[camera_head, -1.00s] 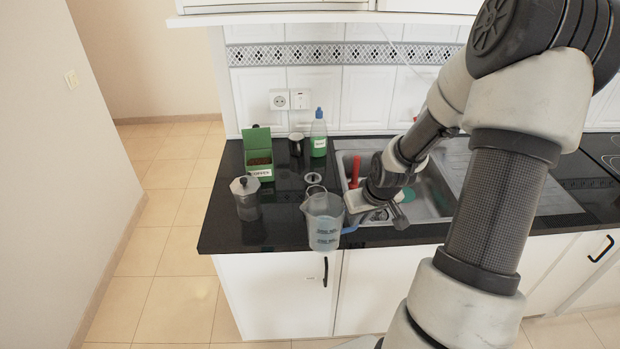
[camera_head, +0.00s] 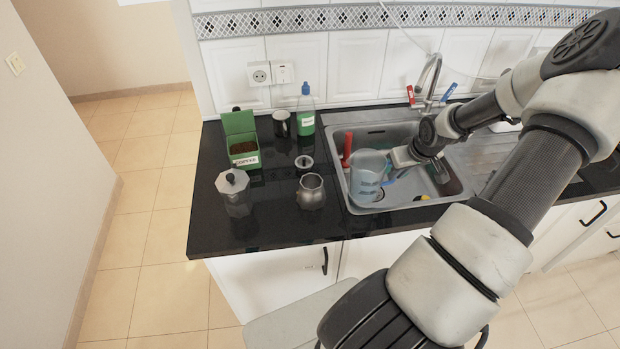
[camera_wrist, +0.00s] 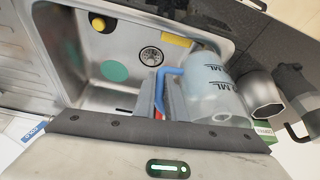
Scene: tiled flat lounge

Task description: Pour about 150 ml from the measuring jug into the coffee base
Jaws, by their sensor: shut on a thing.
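The measuring jug (camera_head: 367,178) is clear, bluish plastic with dark markings and a blue handle. My gripper (camera_head: 399,158) is shut on the handle from the right, and the jug looks roughly upright over the sink's left side. In the wrist view, the jug (camera_wrist: 215,88) stands beside my gripper (camera_wrist: 162,98), whose fingers straddle the blue handle. Its liquid level is unclear. The coffee base (camera_head: 311,193), an open metal vessel, stands on the black counter left of the jug, apart from it. It seems to show beyond the jug in the wrist view (camera_wrist: 262,95).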

